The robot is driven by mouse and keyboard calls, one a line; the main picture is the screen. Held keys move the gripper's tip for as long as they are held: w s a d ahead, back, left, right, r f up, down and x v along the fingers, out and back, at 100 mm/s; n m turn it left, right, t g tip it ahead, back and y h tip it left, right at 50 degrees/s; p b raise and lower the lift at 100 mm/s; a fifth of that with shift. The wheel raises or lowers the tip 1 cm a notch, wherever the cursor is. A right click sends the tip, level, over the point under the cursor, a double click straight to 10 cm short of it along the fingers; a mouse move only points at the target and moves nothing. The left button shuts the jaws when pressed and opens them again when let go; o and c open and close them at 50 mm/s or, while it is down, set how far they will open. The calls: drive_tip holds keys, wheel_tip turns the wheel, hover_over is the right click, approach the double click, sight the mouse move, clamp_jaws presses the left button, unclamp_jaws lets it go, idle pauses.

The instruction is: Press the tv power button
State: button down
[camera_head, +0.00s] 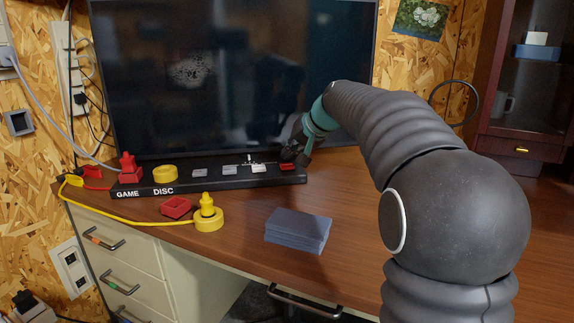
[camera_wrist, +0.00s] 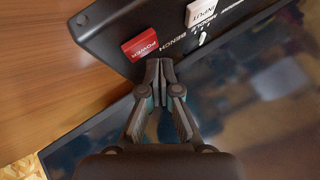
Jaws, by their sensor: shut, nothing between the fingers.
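The tv (camera_head: 220,70) stands at the back of the desk with a dark screen. A long black panel (camera_head: 215,178) lies in front of it. The red power button (camera_head: 287,167), marked POWER in the wrist view (camera_wrist: 140,43), sits near the panel's right end. My gripper (camera_head: 300,155) is shut and empty, close beside the power button. In the wrist view its fingertips (camera_wrist: 159,64) appear just past the button's labelled edge, over the panel near the word BENCH. I cannot tell whether they touch anything.
A white INPUT button (camera_wrist: 200,11) and small white switch (camera_wrist: 202,38) neighbour the power button. Red (camera_head: 127,168) and yellow (camera_head: 165,173) pieces sit at the panel's left. A yellow plug (camera_head: 208,216), red dish (camera_head: 175,207) and blue-grey block (camera_head: 298,230) lie in front.

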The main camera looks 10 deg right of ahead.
sight(289, 165)
drive_tip(key=shift+r+p, duration=2.05)
drive_tip(key=shift+r, duration=0.5)
